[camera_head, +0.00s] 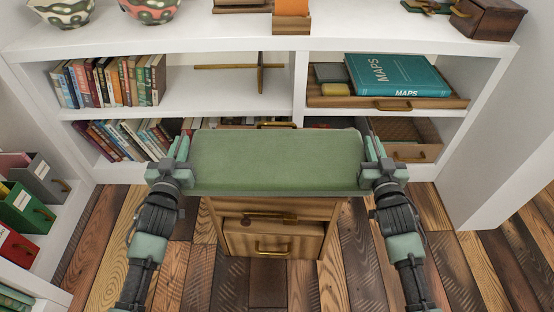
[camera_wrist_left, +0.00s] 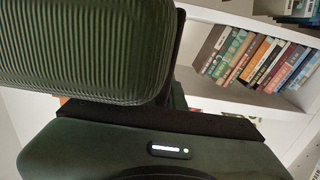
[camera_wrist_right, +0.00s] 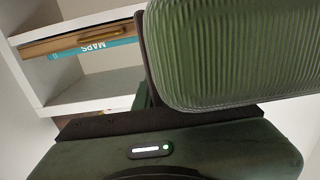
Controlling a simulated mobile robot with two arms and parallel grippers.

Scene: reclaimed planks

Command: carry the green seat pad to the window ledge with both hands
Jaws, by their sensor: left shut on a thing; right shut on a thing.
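The green seat pad (camera_head: 277,160) is held level in the middle of the head view, in front of a white bookcase. My left gripper (camera_head: 182,157) is shut on its left end. My right gripper (camera_head: 372,157) is shut on its right end. The pad's ribbed side shows close up in the left wrist view (camera_wrist_left: 85,45) and in the right wrist view (camera_wrist_right: 235,50). The fingertips are partly hidden by the pad. I cannot pick out a window ledge in these views.
The white bookcase (camera_head: 190,45) holds books (camera_head: 110,82), a teal maps box (camera_head: 398,80) and bowls (camera_head: 62,12) on top. A wooden drawer unit (camera_head: 275,240) stands below the pad. A side shelf holds coloured boxes (camera_head: 28,208) at left. Plank floor (camera_head: 460,260) is clear at right.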

